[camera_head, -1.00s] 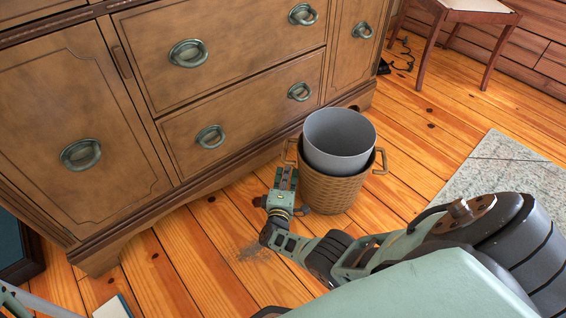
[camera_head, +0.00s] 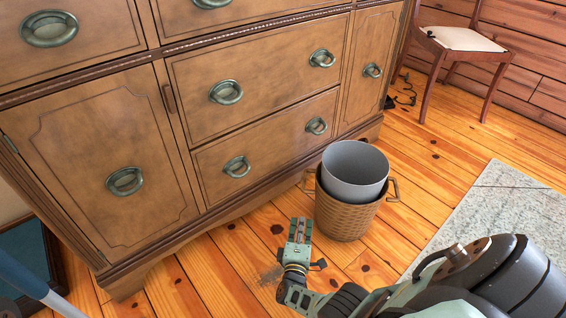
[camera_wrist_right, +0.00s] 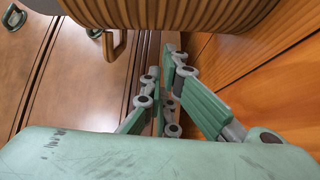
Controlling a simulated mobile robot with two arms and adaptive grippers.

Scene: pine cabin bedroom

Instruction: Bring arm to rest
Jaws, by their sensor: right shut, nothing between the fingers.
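My right gripper (camera_head: 299,232) is in the lower middle of the head view, above the plank floor. It is shut and empty, in front of the dresser and left of the wicker basket (camera_head: 341,222). In the right wrist view its fingers (camera_wrist_right: 168,75) are together, with the basket (camera_wrist_right: 180,12) across the top. My right arm comes in from the lower right. My left gripper is not in view.
A grey bin (camera_head: 355,172) sits inside the basket, which has side handles. The wooden dresser (camera_head: 205,150) fills the upper left. A chair (camera_head: 462,40) stands at the back right. A pale rug (camera_head: 480,215) lies at the right. Floor shows between basket and rug.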

